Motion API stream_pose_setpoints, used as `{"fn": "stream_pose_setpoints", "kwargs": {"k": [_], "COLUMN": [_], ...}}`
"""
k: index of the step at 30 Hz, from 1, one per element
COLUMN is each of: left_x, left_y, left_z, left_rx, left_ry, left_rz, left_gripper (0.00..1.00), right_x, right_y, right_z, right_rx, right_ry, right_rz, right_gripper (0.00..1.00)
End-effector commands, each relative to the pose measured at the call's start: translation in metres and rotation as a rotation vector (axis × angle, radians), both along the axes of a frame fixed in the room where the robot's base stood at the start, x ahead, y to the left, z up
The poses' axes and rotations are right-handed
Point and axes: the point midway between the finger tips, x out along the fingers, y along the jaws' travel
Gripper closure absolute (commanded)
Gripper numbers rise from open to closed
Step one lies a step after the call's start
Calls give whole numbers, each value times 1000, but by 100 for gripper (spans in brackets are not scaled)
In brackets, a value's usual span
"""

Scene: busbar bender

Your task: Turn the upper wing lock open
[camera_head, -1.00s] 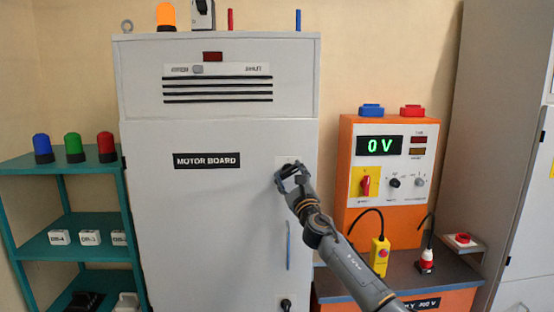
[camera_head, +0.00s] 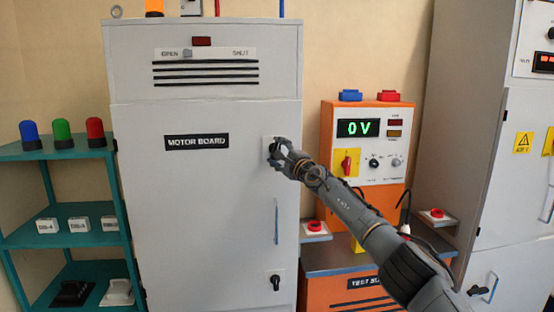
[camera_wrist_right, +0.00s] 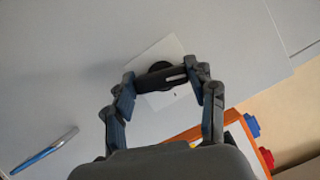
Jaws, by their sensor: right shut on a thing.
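The grey cabinet marked MOTOR BOARD (camera_head: 205,210) fills the middle of the head view. The upper wing lock (camera_wrist_right: 160,78) is a black wing on a round black base, on a pale square plate, in the right wrist view. My right gripper (camera_head: 276,152) is at this lock in the head view and mostly hides it. In the right wrist view its two fingers (camera_wrist_right: 160,88) close on the ends of the wing. A lower wing lock (camera_head: 275,282) sits near the door's bottom right. My left gripper is not in view.
A blue door handle (camera_head: 277,222) is below the upper lock, also seen in the right wrist view (camera_wrist_right: 45,152). An orange test unit (camera_head: 362,150) reading 0 V stands right of the cabinet, behind my right arm. A teal shelf (camera_head: 65,150) stands at the left.

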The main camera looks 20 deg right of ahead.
Motion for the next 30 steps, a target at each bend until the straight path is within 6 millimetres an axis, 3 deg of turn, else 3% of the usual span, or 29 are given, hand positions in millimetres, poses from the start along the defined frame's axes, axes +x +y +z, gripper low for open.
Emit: {"fn": "stream_pose_setpoints", "kwargs": {"k": [12, 30], "left_x": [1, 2], "left_y": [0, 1], "left_z": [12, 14], "left_rx": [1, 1], "left_ry": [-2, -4], "left_rz": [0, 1], "left_gripper": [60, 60], "right_x": [2, 2], "right_y": [1, 1], "right_z": [3, 1], "right_rx": [-244, -305], "right_ry": [67, 86], "right_rz": [2, 3], "right_gripper": [100, 100]}}
